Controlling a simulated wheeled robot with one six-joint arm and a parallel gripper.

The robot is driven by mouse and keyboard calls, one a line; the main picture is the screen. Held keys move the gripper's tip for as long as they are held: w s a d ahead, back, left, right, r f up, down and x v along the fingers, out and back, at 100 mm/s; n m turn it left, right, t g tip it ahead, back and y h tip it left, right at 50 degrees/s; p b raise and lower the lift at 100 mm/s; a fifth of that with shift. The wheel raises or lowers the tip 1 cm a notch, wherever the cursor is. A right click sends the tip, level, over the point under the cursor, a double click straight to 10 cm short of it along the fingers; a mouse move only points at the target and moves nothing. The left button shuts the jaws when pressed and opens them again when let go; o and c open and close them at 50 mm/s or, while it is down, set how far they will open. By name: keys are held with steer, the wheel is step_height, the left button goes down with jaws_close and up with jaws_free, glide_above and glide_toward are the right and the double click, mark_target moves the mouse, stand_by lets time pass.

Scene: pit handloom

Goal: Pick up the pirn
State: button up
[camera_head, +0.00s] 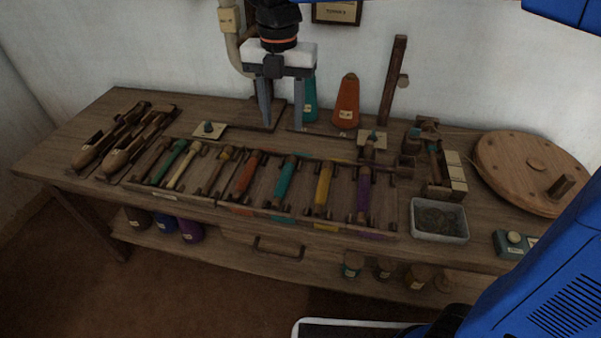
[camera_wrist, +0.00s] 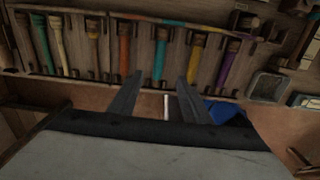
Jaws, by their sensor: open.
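Several pirns wound with coloured yarn lie side by side in a wooden rack (camera_head: 148,184) on the table. They include a green pirn (camera_head: 170,160), an orange pirn (camera_head: 247,173), a teal pirn (camera_head: 285,177), a yellow pirn (camera_head: 323,186) and a purple pirn (camera_head: 363,195). In the wrist view the teal pirn (camera_wrist: 160,58) and the yellow pirn (camera_wrist: 194,63) show beyond the fingertips. I cannot tell which pirn is meant. My gripper (camera_head: 281,128) is open and empty, pointing down above the back of the table, apart from the pirns. It also shows in the wrist view (camera_wrist: 160,85).
Two wooden shuttles (camera_head: 128,148) lie at the left. Teal and orange cones (camera_head: 347,103) stand behind the rack. A grey tray (camera_head: 439,236), a round wooden disc (camera_head: 535,165) and a small winding device (camera_head: 430,150) are at the right. A drawer handle (camera_head: 278,250) juts from the front.

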glide_above(286, 173)
steer(key=f, duration=1.2)
steer(key=shift+s, duration=0.2)
steer(key=shift+w+f, duration=0.2)
steer(key=shift+f, duration=2.5)
jaws_close()
steer(key=shift+a+r, duration=0.1)
